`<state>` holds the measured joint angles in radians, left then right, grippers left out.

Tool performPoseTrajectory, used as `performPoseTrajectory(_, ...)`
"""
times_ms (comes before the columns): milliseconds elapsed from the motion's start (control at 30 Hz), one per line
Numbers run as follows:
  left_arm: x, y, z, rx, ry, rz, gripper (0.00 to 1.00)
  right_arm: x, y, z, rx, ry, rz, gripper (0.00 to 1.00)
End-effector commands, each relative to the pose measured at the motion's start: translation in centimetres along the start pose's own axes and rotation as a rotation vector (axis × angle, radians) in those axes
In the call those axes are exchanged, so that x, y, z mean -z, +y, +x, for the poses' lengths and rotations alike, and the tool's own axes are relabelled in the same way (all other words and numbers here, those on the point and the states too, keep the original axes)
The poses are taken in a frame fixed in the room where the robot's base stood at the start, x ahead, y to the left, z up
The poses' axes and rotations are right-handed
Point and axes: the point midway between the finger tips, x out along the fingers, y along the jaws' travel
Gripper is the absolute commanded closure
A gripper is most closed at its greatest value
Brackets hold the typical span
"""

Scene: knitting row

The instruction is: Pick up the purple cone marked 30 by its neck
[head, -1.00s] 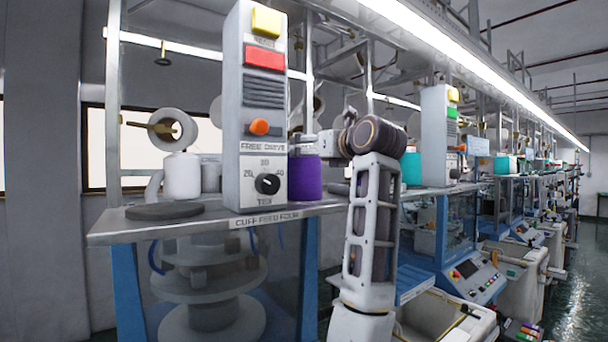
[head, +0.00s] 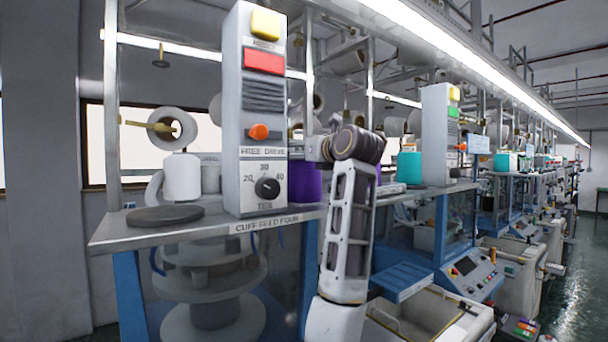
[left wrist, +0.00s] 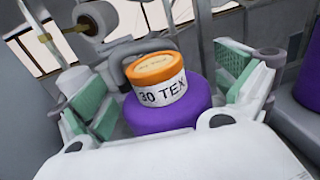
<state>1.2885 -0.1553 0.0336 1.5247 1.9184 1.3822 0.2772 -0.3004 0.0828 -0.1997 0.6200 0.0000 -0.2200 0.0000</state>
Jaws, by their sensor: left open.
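The purple cone (left wrist: 170,113) stands upright in the left wrist view, with an orange top and a white neck band (left wrist: 163,92) reading "30 TEX". In the head view, part of its purple body (head: 306,181) shows behind the control box, and its top is hidden. My left gripper (left wrist: 165,86) is open, with one green-padded finger on each side of the cone in the left wrist view. I cannot tell whether either pad touches it. In the head view the gripper's fingers are hidden behind the control box. My right gripper is not in view.
The tall control box (head: 252,120) stands at the shelf's front edge, close to my left arm. A white cone (head: 182,177) and a dark round disc (head: 165,215) are left of it. Another purple body (left wrist: 309,92) is at the right edge of the wrist view. Frame posts rise behind.

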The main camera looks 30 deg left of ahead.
Motion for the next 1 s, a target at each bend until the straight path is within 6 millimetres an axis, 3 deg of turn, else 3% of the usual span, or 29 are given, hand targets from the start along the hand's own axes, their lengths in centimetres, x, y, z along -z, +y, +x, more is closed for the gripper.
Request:
performPoseTrajectory(533, 0.08, -0.02, 0.22, 0.001, 0.001, -0.001, 0.01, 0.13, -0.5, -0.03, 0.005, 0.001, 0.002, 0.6)
performPoseTrajectory(1000, 0.07, -0.03, 0.2, 0.001, 0.001, -0.001, 0.62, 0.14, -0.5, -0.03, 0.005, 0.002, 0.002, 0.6)
